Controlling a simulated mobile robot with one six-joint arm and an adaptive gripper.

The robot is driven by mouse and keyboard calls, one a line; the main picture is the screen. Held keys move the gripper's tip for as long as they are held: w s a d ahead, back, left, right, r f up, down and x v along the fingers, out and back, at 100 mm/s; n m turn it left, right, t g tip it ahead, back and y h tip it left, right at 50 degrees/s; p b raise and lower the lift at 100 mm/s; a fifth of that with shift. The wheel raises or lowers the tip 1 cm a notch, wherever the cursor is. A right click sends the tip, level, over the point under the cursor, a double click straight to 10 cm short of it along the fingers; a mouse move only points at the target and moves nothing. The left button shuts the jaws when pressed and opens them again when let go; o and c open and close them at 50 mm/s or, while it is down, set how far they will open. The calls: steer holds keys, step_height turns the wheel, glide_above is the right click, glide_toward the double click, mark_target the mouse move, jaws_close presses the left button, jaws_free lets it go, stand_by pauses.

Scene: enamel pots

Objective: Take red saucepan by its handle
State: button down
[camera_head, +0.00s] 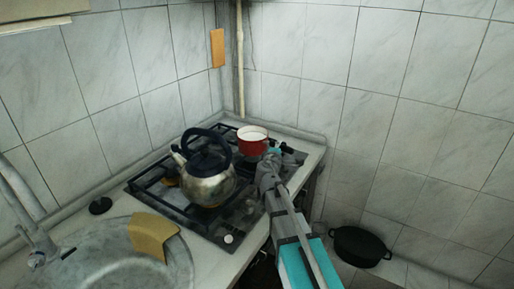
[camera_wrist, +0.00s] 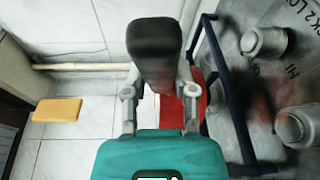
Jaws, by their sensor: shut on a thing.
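The red saucepan (camera_head: 253,145), white inside, sits upright at the back right of the stove in the head view. Part of its red side shows behind my gripper in the wrist view (camera_wrist: 172,112). My gripper (camera_head: 268,160) is at the near right side of the saucepan, where its handle would be. In the wrist view my gripper (camera_wrist: 155,45) has its dark fingertips together, shut on the handle. The handle itself is mostly hidden by the fingers. I cannot tell whether the saucepan touches the grate.
A steel kettle (camera_head: 207,185) with a dark handle stands on the stove just left of the saucepan. A black pot (camera_head: 360,246) is low at the right. A yellow cloth-like piece (camera_head: 153,234) lies at the sink (camera_head: 110,268). Tiled walls close off the back.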

steer(key=shift+r+p, duration=0.35)
steer(key=shift+p, duration=0.05)
stand_by(0.5)
